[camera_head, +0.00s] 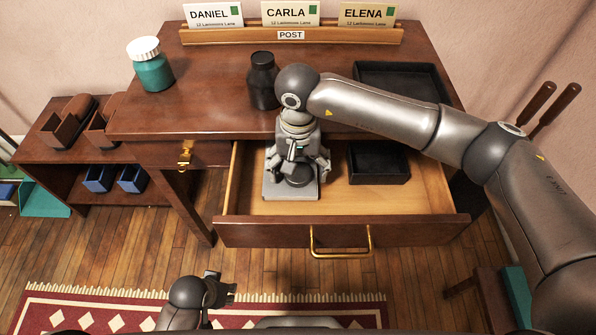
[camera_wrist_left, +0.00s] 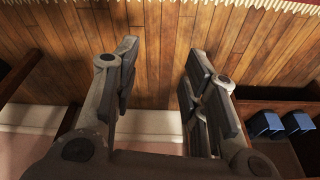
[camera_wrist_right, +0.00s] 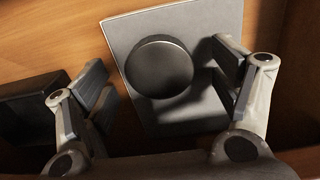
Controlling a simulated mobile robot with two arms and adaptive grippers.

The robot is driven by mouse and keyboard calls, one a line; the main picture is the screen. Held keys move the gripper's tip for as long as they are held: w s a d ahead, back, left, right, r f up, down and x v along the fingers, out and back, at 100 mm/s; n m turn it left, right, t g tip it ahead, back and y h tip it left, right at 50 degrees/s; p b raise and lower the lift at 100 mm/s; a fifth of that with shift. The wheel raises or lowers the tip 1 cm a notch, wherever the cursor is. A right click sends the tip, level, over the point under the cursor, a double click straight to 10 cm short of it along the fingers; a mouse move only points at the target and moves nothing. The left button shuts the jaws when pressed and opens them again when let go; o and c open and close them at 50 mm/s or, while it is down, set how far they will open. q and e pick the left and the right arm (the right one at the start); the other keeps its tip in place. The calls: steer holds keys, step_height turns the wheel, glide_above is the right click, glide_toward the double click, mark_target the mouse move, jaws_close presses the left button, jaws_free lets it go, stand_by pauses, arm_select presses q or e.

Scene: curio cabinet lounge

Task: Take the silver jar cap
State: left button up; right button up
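A round, dark grey cap-like disc (camera_wrist_right: 159,66) lies on a flat grey square slab (camera_wrist_right: 210,18) inside the open drawer. In the head view the disc (camera_head: 300,180) is partly covered by my right gripper (camera_head: 298,165), which points down over the slab (camera_head: 272,190). My right gripper is open, with one finger on each side of the disc in the right wrist view (camera_wrist_right: 163,88); I cannot tell whether they touch it. The disc looks dark rather than bright silver. My left gripper (camera_head: 222,290) is open and empty, low over the floor in front of the desk.
The drawer front (camera_head: 350,232) stands out from the desk, with a black tray (camera_head: 378,163) inside at right. On the desk are a teal jar with a white lid (camera_head: 151,65), a black jar (camera_head: 263,80), another black tray (camera_head: 400,78) and a post rack (camera_head: 290,35).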

mark_target(298, 172)
steer(key=c, duration=0.8)
steer(key=shift+o, duration=0.2)
steer(key=shift+r, duration=0.5)
step_height(298, 172, up, 2)
steer(key=shift+r, duration=0.2)
arm_select(q)
steer(key=shift+s+f+p, duration=0.1)
steer(key=shift+f+p, duration=0.25)
steer(key=shift+f, duration=0.7)
arm_select(e)
steer(key=s+a+r, duration=0.2)
steer(key=s+r, duration=0.2)
steer(key=s, duration=0.2)
steer(key=s+a+r, duration=0.3)
steer(key=s+r, duration=0.2)
steer(key=s, duration=0.1)
steer(key=shift+s+a+r, duration=0.3)
steer(key=shift+s, duration=0.1)
